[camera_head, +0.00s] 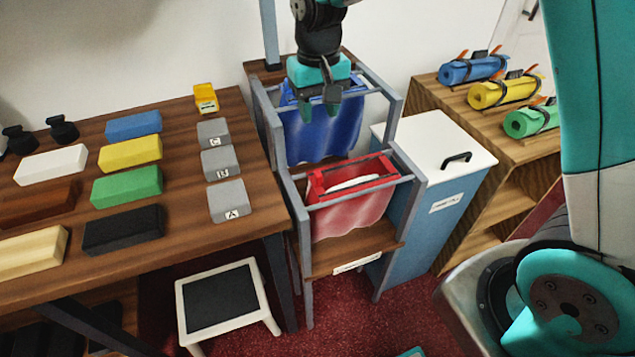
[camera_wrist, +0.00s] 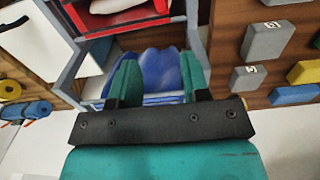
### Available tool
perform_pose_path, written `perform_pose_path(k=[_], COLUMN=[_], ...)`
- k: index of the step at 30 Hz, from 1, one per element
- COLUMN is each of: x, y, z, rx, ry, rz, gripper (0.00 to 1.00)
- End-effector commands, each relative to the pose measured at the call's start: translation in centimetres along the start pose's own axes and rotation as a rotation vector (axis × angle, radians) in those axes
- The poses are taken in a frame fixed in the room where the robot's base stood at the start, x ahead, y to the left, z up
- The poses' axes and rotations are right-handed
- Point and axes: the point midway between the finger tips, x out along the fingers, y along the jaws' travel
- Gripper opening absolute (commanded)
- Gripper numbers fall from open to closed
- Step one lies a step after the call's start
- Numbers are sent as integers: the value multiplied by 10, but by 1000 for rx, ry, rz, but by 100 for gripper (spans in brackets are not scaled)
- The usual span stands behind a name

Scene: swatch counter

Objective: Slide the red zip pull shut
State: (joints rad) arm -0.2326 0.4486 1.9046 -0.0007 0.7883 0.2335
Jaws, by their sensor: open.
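The red bag (camera_head: 350,217) hangs in the front of a grey metal rack. Its red-rimmed mouth is open and something white (camera_head: 358,182) shows inside. The red bag's rim is also at the top of the wrist view (camera_wrist: 128,20). I cannot make out the zip pull itself. A blue bag (camera_head: 325,135) hangs behind the red one; it shows between my fingers in the wrist view (camera_wrist: 158,72). My gripper (camera_head: 318,103) is open, points down and is above the blue bag's mouth, partly hiding it. Nothing shows held in it.
The grey rack (camera_head: 304,230) has posts and rails around both bags. A wooden table (camera_head: 172,245) with coloured blocks and grey lettered blocks stands left. A white-topped blue bin (camera_head: 425,138) with a black handle is right. Rolled mats lie on a wooden shelf (camera_head: 450,90).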

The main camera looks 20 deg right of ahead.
Motion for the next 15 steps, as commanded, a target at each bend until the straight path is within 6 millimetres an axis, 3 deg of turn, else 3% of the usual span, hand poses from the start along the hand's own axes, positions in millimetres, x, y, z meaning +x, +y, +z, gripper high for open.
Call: perform_pose_path(k=[5, 15], x=[24, 102], y=[0, 0], z=[0, 1], rx=[2, 0], ry=[-5, -6], rz=[3, 2], gripper=[43, 43])
